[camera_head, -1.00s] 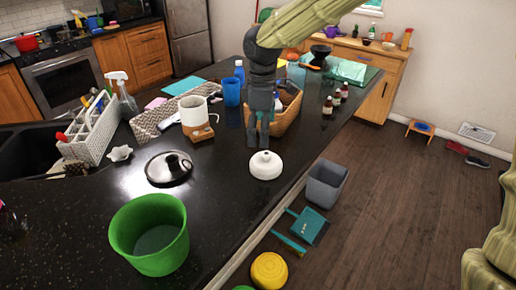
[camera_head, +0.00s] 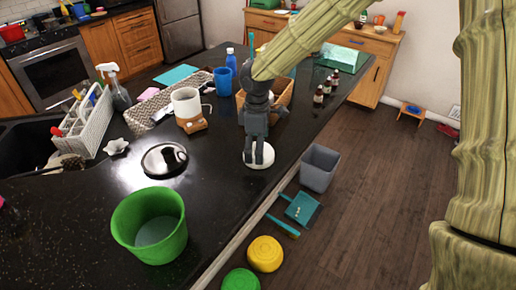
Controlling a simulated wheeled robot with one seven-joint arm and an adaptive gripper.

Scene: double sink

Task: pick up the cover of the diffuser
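The white dome-shaped cover (camera_head: 262,163) sits on the dark counter near its right edge. My gripper (camera_head: 257,154) points down right over it, with its two dark fingertips at the cover's top. The fingers look slightly apart, but they hide the cover's knob, so I cannot tell whether they press on it. The likely diffuser body is a white cup on a wooden base (camera_head: 187,107), standing behind and left of the cover.
A round dark lid (camera_head: 164,160) and a green bucket (camera_head: 150,225) stand left of the cover. A wicker basket (camera_head: 284,96) and small bottles (camera_head: 325,88) are behind. A grey bin (camera_head: 319,167) stands on the floor to the right.

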